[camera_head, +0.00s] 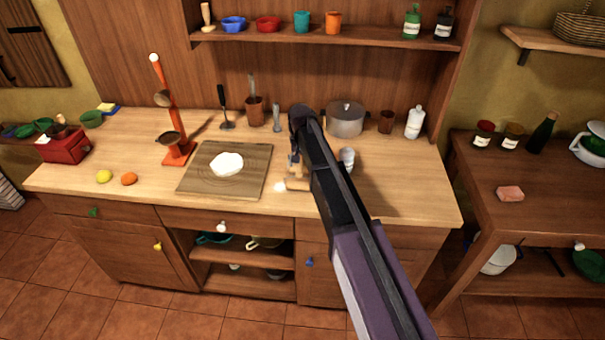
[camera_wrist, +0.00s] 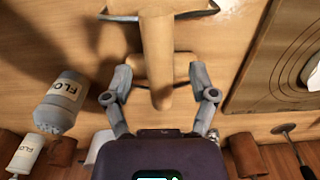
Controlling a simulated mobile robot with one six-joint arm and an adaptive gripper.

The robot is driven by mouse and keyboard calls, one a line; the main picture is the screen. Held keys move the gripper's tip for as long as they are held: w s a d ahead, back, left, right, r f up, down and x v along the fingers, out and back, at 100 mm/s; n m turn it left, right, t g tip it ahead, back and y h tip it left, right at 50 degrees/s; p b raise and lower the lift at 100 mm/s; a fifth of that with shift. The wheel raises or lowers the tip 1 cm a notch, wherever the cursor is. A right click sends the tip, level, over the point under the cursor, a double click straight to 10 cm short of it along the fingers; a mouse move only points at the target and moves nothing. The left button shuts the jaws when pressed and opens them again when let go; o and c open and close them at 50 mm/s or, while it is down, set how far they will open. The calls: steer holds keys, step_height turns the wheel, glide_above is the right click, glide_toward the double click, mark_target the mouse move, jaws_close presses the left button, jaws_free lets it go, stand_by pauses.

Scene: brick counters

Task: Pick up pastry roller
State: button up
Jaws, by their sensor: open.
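The pastry roller is a pale wooden tool with a handle and crosspieces. In the wrist view the pastry roller (camera_wrist: 158,45) runs down the middle from the top edge, its near end between my fingers. My gripper (camera_wrist: 160,78) is open, with one finger on each side of the handle and a visible gap on both sides. In the head view my gripper (camera_head: 294,163) points down over the counter, right of the pastry board. Part of the roller (camera_head: 297,185) shows just below it; my arm hides some of the area. I cannot tell the fingers' height above the counter.
The pastry board (camera_head: 190,183) with white dough (camera_head: 227,163) lies left of my gripper. A flour shaker (camera_wrist: 60,103) stands close to the left finger in the wrist view. A pot (camera_head: 345,121) stands behind, and an orange stand (camera_head: 168,115) is farther left.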

steer(key=shift+f+b, duration=0.4)
steer(key=shift+f, duration=0.25)
steer(key=shift+f, duration=0.2)
stand_by(0.6)
steer(key=shift+s+r, duration=0.15)
jaws_close()
